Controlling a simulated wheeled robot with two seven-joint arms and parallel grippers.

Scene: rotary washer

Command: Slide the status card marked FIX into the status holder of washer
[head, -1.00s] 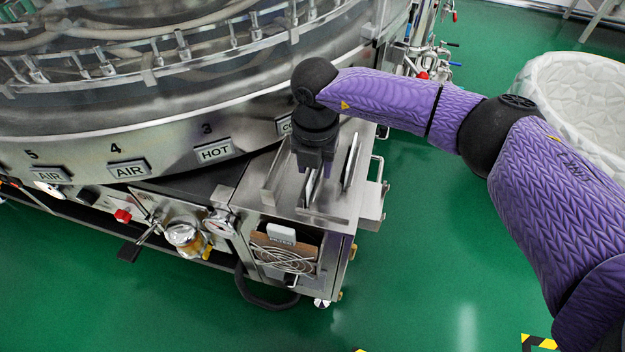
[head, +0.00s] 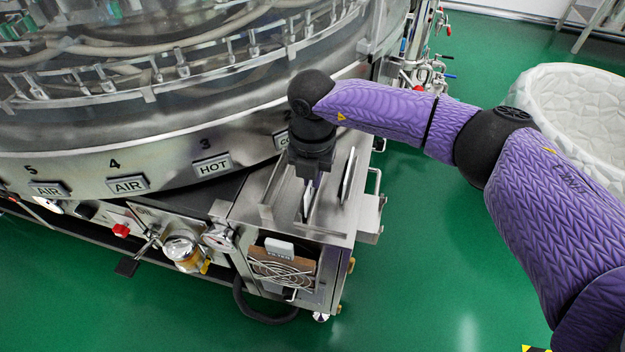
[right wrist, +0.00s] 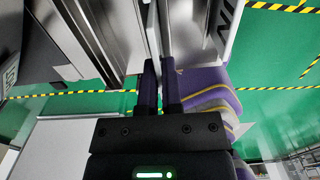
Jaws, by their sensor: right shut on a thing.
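My right gripper (head: 312,178) points down over the steel box top at the washer's right front corner. It is shut on a thin upright card (head: 307,204), seen nearly edge-on, so its marking cannot be read. In the right wrist view the fingers (right wrist: 160,85) pinch this thin plate between them. A second upright card (head: 347,176) stands to the right of it on the box top. It also shows in the right wrist view (right wrist: 226,22) with dark letters ending in what looks like N. I cannot make out which part is the status holder. My left gripper is out of view.
The round steel washer (head: 150,160) with HOT and AIR labels fills the left. A steel upright plate (head: 268,198) stands left of the held card. A white basket (head: 570,110) stands right on open green floor.

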